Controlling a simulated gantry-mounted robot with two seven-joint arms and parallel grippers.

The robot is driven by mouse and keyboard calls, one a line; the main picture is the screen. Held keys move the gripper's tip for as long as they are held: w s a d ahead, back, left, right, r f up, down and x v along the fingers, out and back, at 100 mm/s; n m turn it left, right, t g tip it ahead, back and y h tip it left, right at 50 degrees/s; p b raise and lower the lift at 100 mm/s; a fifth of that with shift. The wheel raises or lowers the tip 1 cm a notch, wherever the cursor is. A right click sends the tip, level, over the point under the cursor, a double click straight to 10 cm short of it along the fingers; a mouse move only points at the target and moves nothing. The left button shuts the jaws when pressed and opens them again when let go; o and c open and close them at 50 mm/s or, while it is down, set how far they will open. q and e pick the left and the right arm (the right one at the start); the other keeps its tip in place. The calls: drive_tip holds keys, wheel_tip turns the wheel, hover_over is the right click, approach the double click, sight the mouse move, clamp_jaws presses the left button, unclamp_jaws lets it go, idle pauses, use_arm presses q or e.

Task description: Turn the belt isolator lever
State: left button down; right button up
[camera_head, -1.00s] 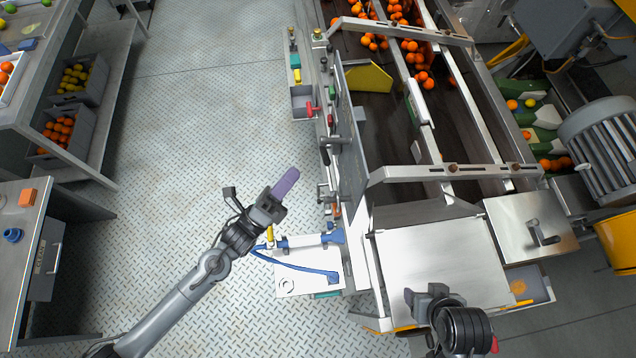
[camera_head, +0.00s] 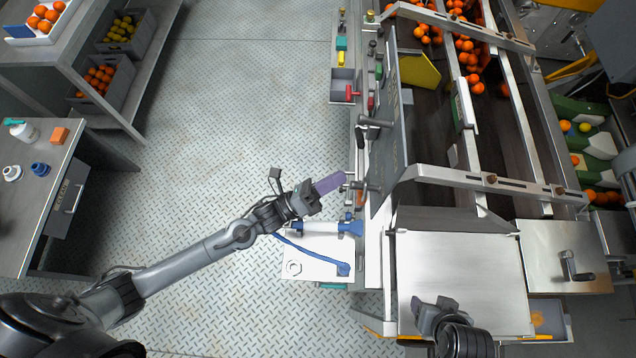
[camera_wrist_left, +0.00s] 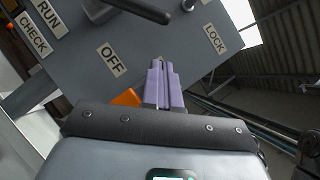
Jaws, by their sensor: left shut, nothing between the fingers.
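The isolator panel is a grey plate with RUN, CHECK, OFF and LOCK labels in the left wrist view (camera_wrist_left: 150,45). A dark lever bar (camera_wrist_left: 140,10) crosses its upper part, cut off by the frame edge. My left gripper (camera_head: 330,183) has its purple fingers shut and empty. The fingers also show in the left wrist view (camera_wrist_left: 165,78), below the lever and apart from it, between OFF and LOCK. In the head view they point at the machine's left side. My right gripper (camera_head: 435,315) is over the metal cover at the lower right; its jaws are unclear.
The conveyor machine (camera_head: 450,150) carries oranges. Dark handles (camera_head: 375,122) stick out on its left side. A white plate (camera_head: 310,268) with a blue hose lies below my left gripper. A bench (camera_head: 40,190) stands at the left. The floor (camera_head: 230,120) between is clear.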

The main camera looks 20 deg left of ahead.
sight(359, 136)
use_arm(q)
drive_tip(key=shift+w+d+r+p, duration=0.2)
drive_tip(key=shift+w+r+p, duration=0.15)
drive_tip(key=shift+w+r, duration=0.35)
drive_tip(key=shift+w+d+r+p, duration=0.3)
drive_tip(key=shift+w+r, duration=0.2)
drive_tip(key=shift+w, duration=0.35)
drive_tip(key=shift+w+d+r+p, duration=0.15)
drive_tip(key=shift+w+r+p, duration=0.25)
drive_tip(key=shift+w+r, duration=0.3)
drive_tip(key=shift+w+r+n+y+p, duration=0.1)
drive_tip(key=shift+r+n+y+p, duration=0.2)
drive_tip(key=shift+n+p, duration=0.15)
